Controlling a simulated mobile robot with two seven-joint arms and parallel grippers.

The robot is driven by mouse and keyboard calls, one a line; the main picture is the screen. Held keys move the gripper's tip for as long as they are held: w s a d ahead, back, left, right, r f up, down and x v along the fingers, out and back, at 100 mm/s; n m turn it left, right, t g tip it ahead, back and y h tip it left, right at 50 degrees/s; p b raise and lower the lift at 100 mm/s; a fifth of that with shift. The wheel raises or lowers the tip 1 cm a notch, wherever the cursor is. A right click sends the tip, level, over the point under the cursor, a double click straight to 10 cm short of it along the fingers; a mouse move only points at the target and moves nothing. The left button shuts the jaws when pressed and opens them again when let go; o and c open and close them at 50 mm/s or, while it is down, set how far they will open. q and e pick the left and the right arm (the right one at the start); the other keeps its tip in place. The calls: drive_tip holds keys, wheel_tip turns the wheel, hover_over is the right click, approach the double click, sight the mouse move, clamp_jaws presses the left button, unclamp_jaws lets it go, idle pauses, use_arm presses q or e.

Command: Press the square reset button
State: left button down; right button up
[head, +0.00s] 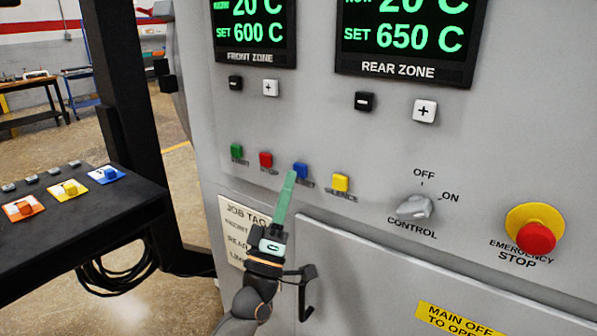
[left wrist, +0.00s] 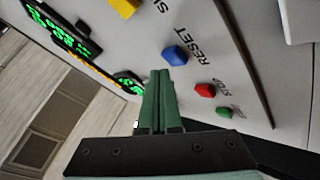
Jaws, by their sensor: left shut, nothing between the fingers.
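The square reset button is the blue one (head: 301,169) in the row on the grey furnace panel. In the left wrist view the blue button (left wrist: 175,55) has the word RESET beside it. My left gripper (head: 291,174) is shut and empty, with its green fingers pointing up at the panel. Its tips overlap the lower left edge of the blue button in the head view. In the left wrist view the fingertips (left wrist: 161,73) appear just short of the button; I cannot tell if they touch. My right gripper is not in view.
A green button (head: 236,151), a red button (head: 266,159) and a yellow button (head: 340,182) share the row. A control knob (head: 415,207) and a red emergency stop (head: 537,237) are to the right. A black door handle (head: 307,292) is near my left arm.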

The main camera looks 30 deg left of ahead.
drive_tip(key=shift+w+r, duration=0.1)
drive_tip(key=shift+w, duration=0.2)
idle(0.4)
use_arm(q)
drive_tip(key=shift+w, duration=0.15)
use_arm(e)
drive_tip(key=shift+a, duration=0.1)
use_arm(q)
drive_tip(key=shift+w, duration=0.3)
drive_tip(key=shift+w, duration=0.1)
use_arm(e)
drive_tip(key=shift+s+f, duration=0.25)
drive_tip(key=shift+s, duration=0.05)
use_arm(q)
drive_tip(key=shift+w, duration=0.3)
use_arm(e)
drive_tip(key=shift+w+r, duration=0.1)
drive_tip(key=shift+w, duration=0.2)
use_arm(q)
drive_tip(key=shift+s, duration=0.1)
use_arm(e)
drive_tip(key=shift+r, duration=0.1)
use_arm(q)
drive_tip(key=shift+s, duration=0.75)
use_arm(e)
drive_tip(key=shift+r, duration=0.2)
